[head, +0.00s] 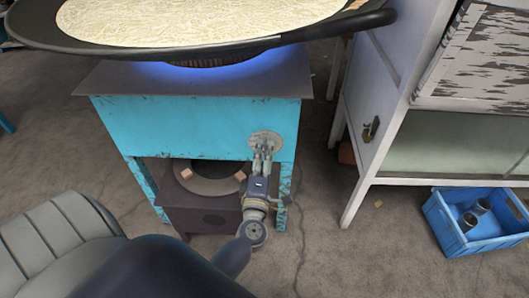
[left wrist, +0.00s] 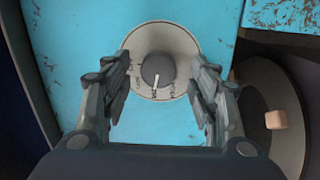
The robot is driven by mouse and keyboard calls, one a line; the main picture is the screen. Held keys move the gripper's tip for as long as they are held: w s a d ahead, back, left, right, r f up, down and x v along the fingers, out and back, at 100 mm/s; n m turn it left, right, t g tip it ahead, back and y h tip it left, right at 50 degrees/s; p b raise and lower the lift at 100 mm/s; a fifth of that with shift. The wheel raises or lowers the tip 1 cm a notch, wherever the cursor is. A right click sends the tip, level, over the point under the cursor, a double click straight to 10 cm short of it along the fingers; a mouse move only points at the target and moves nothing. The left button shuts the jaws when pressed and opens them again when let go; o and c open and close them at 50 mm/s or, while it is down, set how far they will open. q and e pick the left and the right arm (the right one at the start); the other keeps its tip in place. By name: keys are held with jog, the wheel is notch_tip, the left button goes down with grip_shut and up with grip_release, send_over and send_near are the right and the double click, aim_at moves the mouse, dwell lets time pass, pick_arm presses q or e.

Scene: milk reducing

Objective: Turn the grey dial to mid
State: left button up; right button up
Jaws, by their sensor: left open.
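The grey dial is a dark grey round knob (left wrist: 158,70) on a light grey round plate (left wrist: 133,45), fixed to the front of the turquoise stove (head: 180,125). In the left wrist view, a white mark on the knob points toward the bottom of the picture. Small lettering around it is too small to read surely. My left gripper (head: 262,147) is in front of the dial. In the left wrist view its two fingers (left wrist: 160,90) are open, one on each side of the knob, with gaps between. In the head view the gripper hides the knob. My right gripper is not in view.
A wide black pan (head: 360,22) of pale shredded-looking contents (head: 190,18) sits over a blue-glowing burner (head: 205,62). A white cabinet (head: 385,95) stands to the right. A blue crate (head: 458,243) with metal cups is on the floor. Floor between stove and cabinet is mostly free.

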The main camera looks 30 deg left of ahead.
pick_arm(q)
jog(key=v, duration=1)
jog(key=shift+s+d, duration=0.2)
jog(key=shift+s, duration=0.15)
jog(key=shift+r, duration=0.1)
